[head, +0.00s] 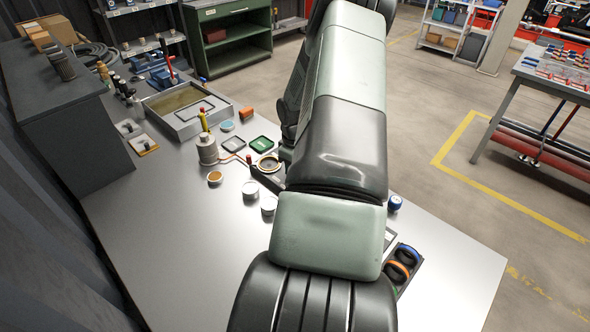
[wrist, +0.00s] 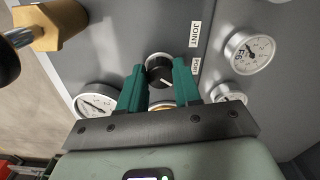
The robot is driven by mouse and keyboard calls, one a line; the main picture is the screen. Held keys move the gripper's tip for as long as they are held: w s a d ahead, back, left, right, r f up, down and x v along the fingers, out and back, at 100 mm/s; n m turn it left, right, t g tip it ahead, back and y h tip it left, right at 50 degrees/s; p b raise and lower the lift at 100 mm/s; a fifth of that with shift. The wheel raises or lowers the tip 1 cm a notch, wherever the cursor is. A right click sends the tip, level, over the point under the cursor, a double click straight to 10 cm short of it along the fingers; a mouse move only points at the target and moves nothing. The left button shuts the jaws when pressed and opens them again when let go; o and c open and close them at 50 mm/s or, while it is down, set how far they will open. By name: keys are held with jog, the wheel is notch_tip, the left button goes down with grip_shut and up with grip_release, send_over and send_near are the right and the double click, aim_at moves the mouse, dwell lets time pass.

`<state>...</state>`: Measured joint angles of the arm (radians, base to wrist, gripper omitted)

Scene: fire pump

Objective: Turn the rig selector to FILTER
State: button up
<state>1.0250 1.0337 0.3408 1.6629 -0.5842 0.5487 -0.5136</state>
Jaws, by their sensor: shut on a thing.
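In the wrist view, a round black selector knob (wrist: 158,72) with a pale pointer line sits on a grey panel. The line points toward the lower right of the picture. My gripper (wrist: 159,66) has its two green fingers on either side of the knob and is shut on it. A white label reading JOINT (wrist: 195,34) is to the right of the knob. A second small label (wrist: 196,65) is partly covered by the right finger. I cannot read FILTER anywhere. In the head view, my arm hides the gripper and the knob.
White dial gauges flank the knob, at left (wrist: 97,103), upper right (wrist: 248,52) and right (wrist: 229,92). A tan fitting (wrist: 62,24) juts out at upper left. In the head view, the metal workbench (head: 180,270) holds a tray (head: 188,122), small tins and a gas canister (head: 207,149).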

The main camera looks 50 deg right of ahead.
jog(key=shift+m, duration=1)
jog(key=o, duration=1.1)
jog(key=shift+c, duration=0.2)
jog(key=shift+r, duration=0.15)
notch_tip(320, 180, up, 11)
jog(key=shift+f, duration=0.2)
